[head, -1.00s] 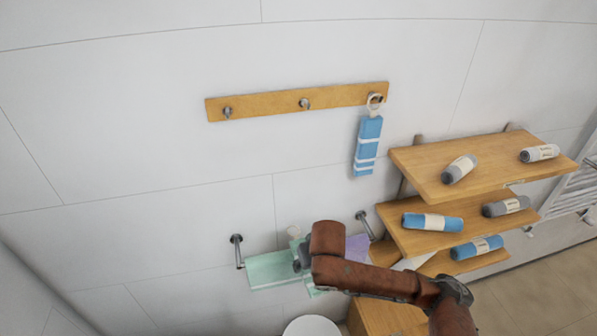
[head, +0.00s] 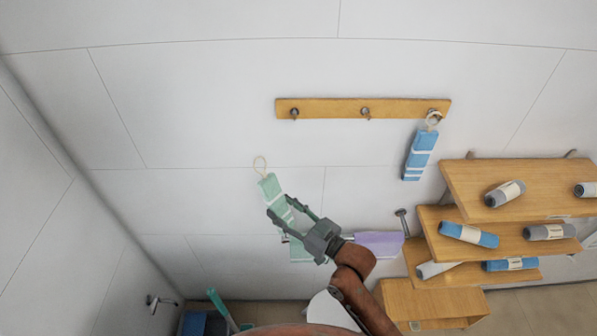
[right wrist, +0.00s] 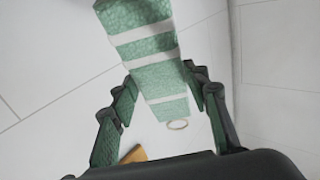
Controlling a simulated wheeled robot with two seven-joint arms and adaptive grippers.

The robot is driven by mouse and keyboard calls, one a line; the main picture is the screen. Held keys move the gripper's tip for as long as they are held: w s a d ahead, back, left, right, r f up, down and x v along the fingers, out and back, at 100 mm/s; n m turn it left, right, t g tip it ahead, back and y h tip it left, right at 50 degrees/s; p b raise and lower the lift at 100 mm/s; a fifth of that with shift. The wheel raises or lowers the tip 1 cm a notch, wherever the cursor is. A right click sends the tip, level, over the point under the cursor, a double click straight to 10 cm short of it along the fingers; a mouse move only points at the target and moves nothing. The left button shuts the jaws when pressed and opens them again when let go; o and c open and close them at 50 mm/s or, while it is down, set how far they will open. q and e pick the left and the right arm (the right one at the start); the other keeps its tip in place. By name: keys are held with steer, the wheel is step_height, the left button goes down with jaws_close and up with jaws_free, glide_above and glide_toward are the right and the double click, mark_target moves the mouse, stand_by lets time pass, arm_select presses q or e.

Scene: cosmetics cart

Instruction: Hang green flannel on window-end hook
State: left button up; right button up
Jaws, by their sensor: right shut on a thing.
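My right gripper (head: 282,208) is shut on the green flannel (head: 272,188) and holds it up in front of the wall. The flannel is pale green with white stripes; its cord loop (head: 260,163) points up, clear of any hook. The right wrist view shows the flannel (right wrist: 146,55) between the fingers, with the loop (right wrist: 177,125) beyond. A wooden hook board (head: 330,107) is above and to the right. Its left hook (head: 294,113) and middle hook (head: 365,113) are bare. A blue flannel (head: 420,155) hangs on the right hook. No window shows. My left gripper is out of view.
Below my right gripper, a mint towel (head: 301,253) and a lilac towel (head: 380,243) hang by the wall, partly hidden. Wooden shelves (head: 520,183) with rolled towels stand at right. A wall fitting (head: 160,301) sticks out at lower left. The wall between flannel and board is clear.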

steer(key=r+t, duration=0.1)
steer(key=r+p, duration=0.1)
steer(key=r, duration=0.1)
steer(key=d+r+m+t, duration=0.1)
steer(key=r, duration=0.1)
steer(key=shift+w+r+t+p, duration=0.2)
steer(key=shift+t+p, duration=0.1)
steer(key=shift+p, duration=0.1)
arm_select(q)
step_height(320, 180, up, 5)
steer(key=p, duration=0.2)
arm_select(e)
steer(key=d+r+m+t+h, duration=0.2)
steer(key=d+r+t, duration=0.1)
steer(key=r+t, duration=0.15)
arm_select(q)
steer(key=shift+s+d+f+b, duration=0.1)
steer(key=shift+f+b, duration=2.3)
steer(key=shift+b, duration=0.1)
arm_select(e)
steer(key=w+f, duration=0.2)
steer(key=w, duration=0.8)
steer(key=shift+w+d+f+m, duration=0.15)
steer(key=shift+d+m, duration=0.15)
steer(key=o, duration=1.2)
